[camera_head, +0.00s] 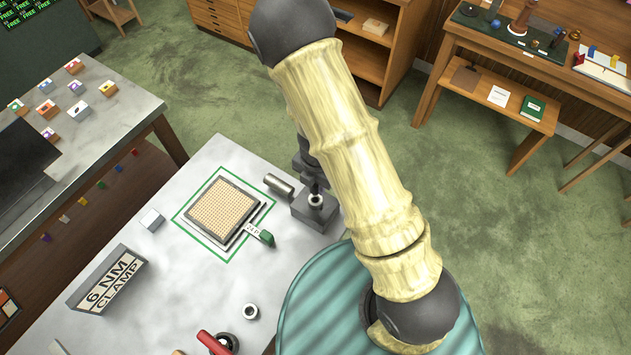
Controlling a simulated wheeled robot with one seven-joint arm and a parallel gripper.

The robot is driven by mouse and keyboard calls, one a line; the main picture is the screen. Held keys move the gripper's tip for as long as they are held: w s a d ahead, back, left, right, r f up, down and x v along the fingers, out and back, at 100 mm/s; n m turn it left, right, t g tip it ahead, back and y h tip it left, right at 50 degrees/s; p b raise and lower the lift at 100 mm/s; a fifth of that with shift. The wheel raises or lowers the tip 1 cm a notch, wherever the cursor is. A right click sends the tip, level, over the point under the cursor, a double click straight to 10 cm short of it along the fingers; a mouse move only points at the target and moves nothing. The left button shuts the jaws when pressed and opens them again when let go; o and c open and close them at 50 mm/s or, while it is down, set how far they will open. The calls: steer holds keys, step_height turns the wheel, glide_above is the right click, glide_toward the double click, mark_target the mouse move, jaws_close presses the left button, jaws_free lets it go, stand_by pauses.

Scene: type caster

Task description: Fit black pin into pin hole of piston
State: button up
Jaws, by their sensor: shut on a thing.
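My gripper (312,178) is partly hidden behind my own pale arm. It points down over a dark grey block (315,212) at the right edge of the grey bench. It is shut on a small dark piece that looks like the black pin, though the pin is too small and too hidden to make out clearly. A light metal ring, apparently the piston with its pin hole (316,201), sits in the block right below the gripper. I cannot tell whether the pin's tip is above the hole or in it.
A metal cylinder (279,184) lies left of the block. A tan gridded tray (222,208) sits inside a green outline, with a green-ended tag (266,238) beside it. A "6 NM CLAMP" sign (106,279), a loose ring (250,311) and a red handle (212,343) stand nearer the front.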

mark_target(315, 193)
steer(key=shift+f+b, duration=0.35)
steer(key=shift+f, duration=0.4)
steer(key=shift+p, duration=0.6)
stand_by(1.1)
steer(key=shift+f+b, duration=1.6)
steer(key=shift+f, duration=0.25)
steer(key=o, duration=1)
steer(key=shift+o, duration=0.2)
step_height(315, 193, up, 17)
steer(key=p, duration=0.7)
steer(key=shift+r, duration=0.15)
